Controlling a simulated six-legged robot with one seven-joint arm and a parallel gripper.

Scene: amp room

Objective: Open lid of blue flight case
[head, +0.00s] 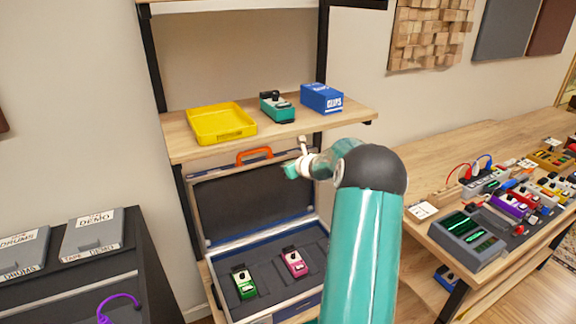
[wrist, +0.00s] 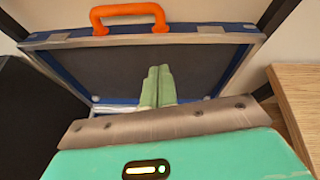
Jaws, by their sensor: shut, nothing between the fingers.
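The blue flight case (head: 215,255) stands below the wooden shelf with its lid (head: 235,200) raised and leaning back. The lid has a dark lining, a blue and silver rim and an orange handle (head: 254,154) at its top edge. The lid (wrist: 80,72) and handle (wrist: 128,15) also show in the wrist view. A green pedal (head: 243,282) and a pink pedal (head: 294,262) sit in the grey foam of the case. My gripper (wrist: 160,72) is shut and empty, in front of the lid's inner side. In the head view it is near the lid's upper right; contact cannot be told.
The shelf (head: 190,150) above holds a yellow tray (head: 222,122), a teal pedal (head: 277,106) and a blue box (head: 321,98). A wooden bench (head: 425,175) with several pedals is on the right. A dark cabinet (head: 130,262) is on the left.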

